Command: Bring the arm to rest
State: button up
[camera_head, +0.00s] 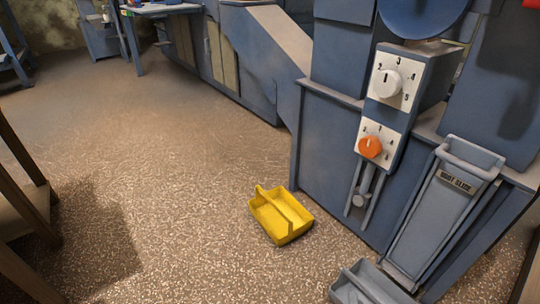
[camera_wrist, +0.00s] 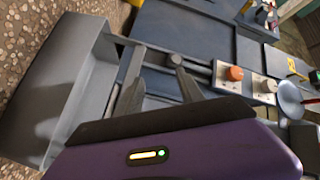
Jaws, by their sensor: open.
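My gripper (camera_wrist: 158,66) shows only in the wrist view. Its purple body fills the bottom, and two grey fingers stand apart with nothing held between them. The fingers point toward the blue machine (camera_wrist: 200,38), in front of its lower slotted bracket. Whether a finger touches the bracket I cannot tell. The arm is not visible in the head view.
The machine carries a white dial (camera_head: 386,83), an orange dial (camera_head: 370,147) and a grey slide (camera_head: 428,222). A grey bin (camera_head: 362,287) lies below, large at left in the wrist view (camera_wrist: 65,85). A yellow tray (camera_head: 280,216) sits on open floor. Wooden furniture (camera_head: 22,205) stands left.

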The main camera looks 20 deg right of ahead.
jog(key=s+a+r+n+g+y+p, duration=0.1)
jog(key=s+a+r+n+y, duration=0.2)
jog(key=s+a+r+n, duration=0.45)
jog(key=s+a+r+n+y+p, duration=0.3)
jog(key=s+r, duration=0.5)
jog(key=r, duration=0.7)
jog(key=s+a+r+n+g+y, duration=0.1)
jog(key=s+a+r+n+y, duration=0.1)
jog(key=s+a+r+n, duration=0.55)
notch_tip(320, 180, up, 40)
jog(key=d+m+p, duration=0.1)
jog(key=d+p, duration=0.1)
jog(key=p, duration=3.5)
jog(key=shift+s+d, duration=0.2)
jog(key=shift+d, duration=0.2)
